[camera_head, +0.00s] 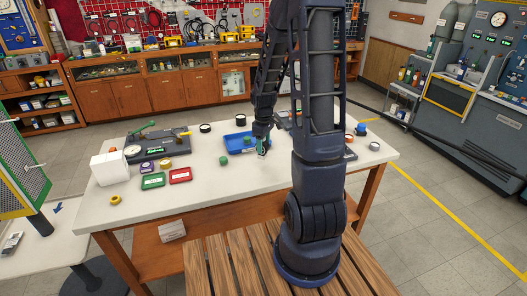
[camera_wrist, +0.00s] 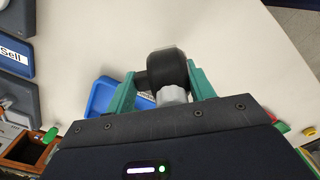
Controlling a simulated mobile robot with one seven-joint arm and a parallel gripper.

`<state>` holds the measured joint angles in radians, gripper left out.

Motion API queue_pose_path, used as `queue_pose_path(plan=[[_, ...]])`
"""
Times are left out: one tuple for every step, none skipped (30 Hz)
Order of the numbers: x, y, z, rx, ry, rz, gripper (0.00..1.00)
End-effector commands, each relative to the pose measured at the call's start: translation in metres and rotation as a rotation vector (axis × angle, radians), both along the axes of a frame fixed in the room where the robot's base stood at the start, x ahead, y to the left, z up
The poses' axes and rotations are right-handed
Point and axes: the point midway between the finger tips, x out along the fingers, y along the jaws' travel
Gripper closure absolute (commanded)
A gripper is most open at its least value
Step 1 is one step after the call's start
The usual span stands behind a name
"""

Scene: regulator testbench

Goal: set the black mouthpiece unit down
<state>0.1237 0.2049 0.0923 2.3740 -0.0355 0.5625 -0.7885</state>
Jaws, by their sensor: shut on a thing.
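The black mouthpiece unit (camera_wrist: 167,68) is between the teal fingers of my gripper (camera_wrist: 163,76) in the wrist view. It has a rounded black body, a short black stub to the left and a light grey ribbed part below. My gripper is shut on it. In the head view my gripper (camera_head: 262,148) is over the white worktable (camera_head: 225,192), just right of the blue tray (camera_head: 232,138). The unit is too small to make out there. I cannot tell its height above the table.
The blue tray also shows in the wrist view (camera_wrist: 101,96). A small green item (camera_head: 223,161) lies near the tray. A green box (camera_head: 153,180), a red box (camera_head: 180,175) and a white box (camera_head: 109,168) stand at the left. The table front is mostly clear.

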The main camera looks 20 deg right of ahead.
Motion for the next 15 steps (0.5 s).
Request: queue_pose_path(plan=[[0.000, 0.000, -0.004, 0.000, 0.001, 0.000, 0.76], [-0.001, 0.000, -0.006, 0.000, 0.003, 0.000, 0.76], [-0.001, 0.000, -0.011, 0.000, 0.004, 0.000, 0.76], [-0.001, 0.000, -0.014, 0.000, 0.004, 0.000, 0.76], [0.000, 0.000, -0.017, 0.001, 0.004, 0.000, 0.76], [0.000, 0.000, -0.023, 0.000, 0.004, 0.000, 0.76], [-0.001, 0.000, -0.026, 0.001, 0.005, 0.000, 0.76], [0.000, 0.000, -0.030, 0.001, 0.004, 0.000, 0.76], [0.000, 0.000, -0.033, 0.000, 0.003, 0.000, 0.76], [0.000, 0.000, -0.035, 0.001, 0.002, 0.000, 0.76], [0.000, 0.000, -0.036, 0.001, 0.002, -0.001, 0.76], [0.000, 0.000, -0.036, 0.000, 0.001, -0.001, 0.76], [0.000, 0.000, -0.036, 0.001, 0.001, -0.001, 0.76], [0.000, 0.000, -0.036, 0.001, 0.001, -0.001, 0.76], [0.000, 0.000, -0.036, 0.000, 0.000, -0.001, 0.76]])
